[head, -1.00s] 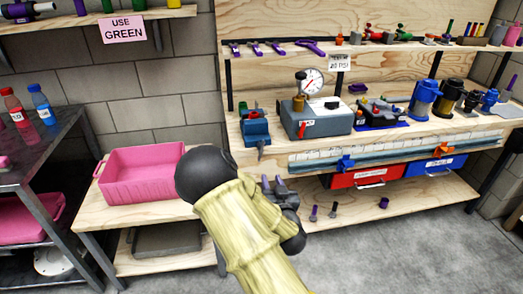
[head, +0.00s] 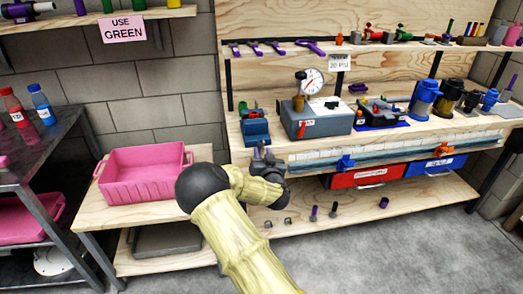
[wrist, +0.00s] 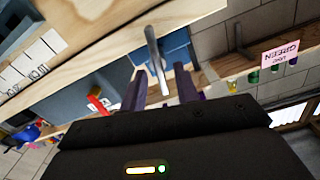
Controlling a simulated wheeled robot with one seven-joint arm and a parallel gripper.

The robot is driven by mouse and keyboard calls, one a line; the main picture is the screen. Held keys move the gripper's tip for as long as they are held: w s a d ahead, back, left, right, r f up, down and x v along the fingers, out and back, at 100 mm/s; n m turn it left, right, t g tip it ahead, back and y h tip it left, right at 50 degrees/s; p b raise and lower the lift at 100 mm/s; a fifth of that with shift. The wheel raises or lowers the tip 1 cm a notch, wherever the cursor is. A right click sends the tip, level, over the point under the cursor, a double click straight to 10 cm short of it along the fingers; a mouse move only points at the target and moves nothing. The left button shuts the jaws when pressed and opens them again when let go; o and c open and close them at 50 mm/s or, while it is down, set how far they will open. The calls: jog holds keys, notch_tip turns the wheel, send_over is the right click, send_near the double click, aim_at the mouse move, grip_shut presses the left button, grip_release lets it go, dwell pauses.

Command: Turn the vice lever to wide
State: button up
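The blue vice (head: 254,126) stands at the left end of the workbench, and it also shows in the wrist view (wrist: 176,52). Its lever (wrist: 152,45), a grey metal bar, hangs at the vice's front. In the wrist view the lever's near end lies between the two dark purple fingers of my gripper (wrist: 161,84). The fingers are apart, with gaps visible beside the bar, and I see no clear contact. In the head view my gripper (head: 263,152) is just in front of the vice and covers most of the lever.
A grey gauge box (head: 315,118) stands right of the vice. The workbench edge (head: 315,148) is close to my gripper. Red (head: 357,178) and blue (head: 435,166) drawers hang below on the right. A pink bin (head: 145,175) is at left.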

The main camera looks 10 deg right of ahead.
jog(key=shift+w, duration=1.45)
jog(key=shift+c, duration=0.4)
grip_shut()
